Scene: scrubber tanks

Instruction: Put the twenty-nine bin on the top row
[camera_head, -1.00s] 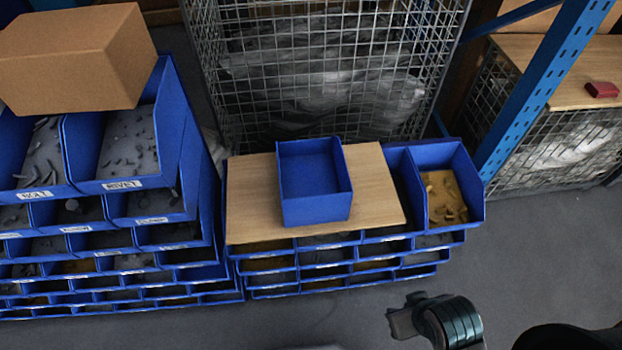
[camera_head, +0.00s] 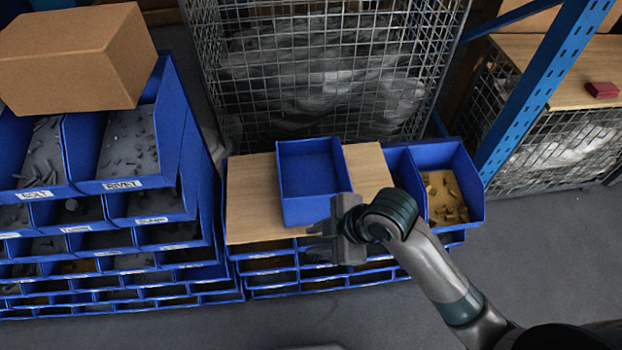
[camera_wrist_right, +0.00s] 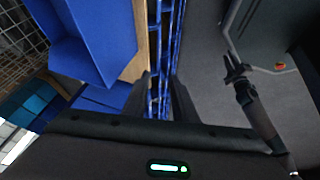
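An empty blue bin (camera_head: 312,178) stands upright on a wooden board on top of the right-hand bin stack. No number is readable on it. My right gripper (camera_head: 318,232) is just in front of the bin's lower right part, its fingers pointing left. In the right wrist view the bin (camera_wrist_right: 98,40) is at upper left, and my right gripper (camera_wrist_right: 165,98) is open with nothing between its fingers. My left gripper (camera_wrist_right: 238,70) shows small in the right wrist view, fingers apart and empty; it is outside the head view.
The wooden board (camera_head: 250,195) lies over the stacked blue bins. An open bin with yellowish pieces (camera_head: 443,197) sits right of it. A taller stack of bins with a cardboard box (camera_head: 75,60) stands left. A wire cage (camera_head: 320,70) is behind. The floor in front is clear.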

